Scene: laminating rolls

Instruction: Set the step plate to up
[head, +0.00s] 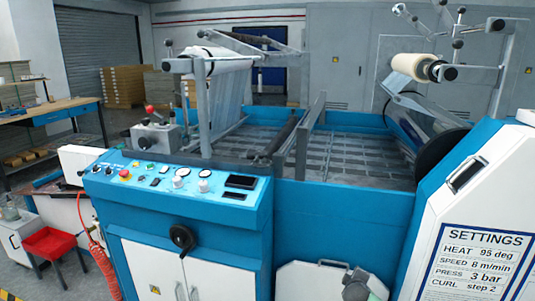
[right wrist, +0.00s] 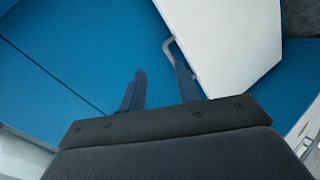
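A white plate (head: 305,282) with rounded corners shows at the bottom of the head view, against the blue machine front, with a small grey handle (head: 331,263) at its top edge. It may be the step plate; its lower part is out of frame. In the right wrist view, a white panel (right wrist: 225,45) carries a thin bent grey handle (right wrist: 168,44). My right gripper (right wrist: 160,76) is open and empty, its fingers apart before a blue surface. Its right fingertip is close to the handle; I cannot tell whether they touch. My left gripper is in neither view.
The blue control panel (head: 150,184) has buttons, gauges and a dark handwheel (head: 182,238) below. A white and blue housing (head: 470,200) with a settings sign (head: 480,255) stands at the right. A red hose (head: 98,255) hangs at the left.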

